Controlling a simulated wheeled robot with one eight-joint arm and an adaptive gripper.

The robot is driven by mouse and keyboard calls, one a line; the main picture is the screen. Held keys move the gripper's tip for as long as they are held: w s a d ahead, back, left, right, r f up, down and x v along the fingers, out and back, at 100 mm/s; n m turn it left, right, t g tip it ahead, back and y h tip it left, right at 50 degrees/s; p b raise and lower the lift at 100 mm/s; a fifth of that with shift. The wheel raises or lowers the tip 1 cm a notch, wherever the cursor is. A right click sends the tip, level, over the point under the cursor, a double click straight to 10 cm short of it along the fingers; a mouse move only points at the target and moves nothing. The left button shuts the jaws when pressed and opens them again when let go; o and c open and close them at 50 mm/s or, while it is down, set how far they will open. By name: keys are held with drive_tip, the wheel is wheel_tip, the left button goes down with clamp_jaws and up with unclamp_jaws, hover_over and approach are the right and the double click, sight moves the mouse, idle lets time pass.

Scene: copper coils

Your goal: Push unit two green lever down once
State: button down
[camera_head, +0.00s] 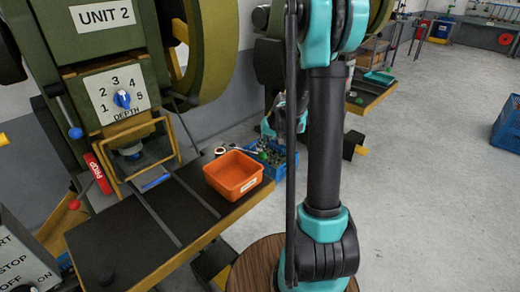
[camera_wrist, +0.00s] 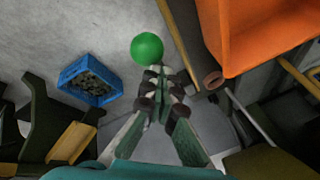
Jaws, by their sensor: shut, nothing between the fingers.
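The unit 2 machine, with its white UNIT 2 sign (camera_head: 102,15), stands at the left in the head view. A round green knob (camera_wrist: 146,48) shows in the wrist view, just beyond my fingertips. Its lever shaft is hidden. My gripper (camera_wrist: 158,74) is shut and empty, its fingertips just below the knob in the picture. I cannot tell whether they touch it.
An orange bin (camera_head: 235,173) sits on the unit 2 table (camera_head: 120,240); it also shows in the wrist view (camera_wrist: 250,35). A blue crate (camera_wrist: 90,80) of dark parts is on the floor. Open floor (camera_head: 440,200) lies right.

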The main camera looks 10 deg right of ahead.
drive_tip(key=shift+s+d+f, duration=0.15)
drive_tip(key=shift+s+f, duration=0.1)
drive_tip(key=shift+f, duration=0.45)
drive_tip(key=shift+s+d+f, duration=0.15)
drive_tip(key=shift+s+f, duration=0.05)
drive_tip(key=shift+f, duration=0.45)
idle(1.4)
drive_tip(key=shift+r, duration=0.1)
idle(0.4)
drive_tip(key=shift+w+a+r, duration=0.2)
drive_tip(key=shift+w+r, duration=0.1)
drive_tip(key=shift+r, duration=0.6)
drive_tip(key=shift+w+a+r, duration=0.2)
drive_tip(key=shift+w+r, duration=0.05)
drive_tip(key=shift+r, duration=0.6)
drive_tip(key=shift+w+a+r, duration=0.2)
drive_tip(key=shift+w+r, duration=0.1)
drive_tip(key=shift+r, duration=0.6)
drive_tip(key=shift+r, duration=0.1)
drive_tip(key=shift+w+a+r, duration=0.2)
drive_tip(key=shift+w+r, duration=0.05)
drive_tip(key=shift+r, duration=0.5)
drive_tip(key=shift+w+a+r, duration=0.15)
drive_tip(key=shift+w+r, duration=0.05)
drive_tip(key=shift+r, duration=0.55)
drive_tip(key=shift+w+a+r, duration=0.2)
drive_tip(key=shift+w+r, duration=0.05)
drive_tip(key=shift+r, duration=0.5)
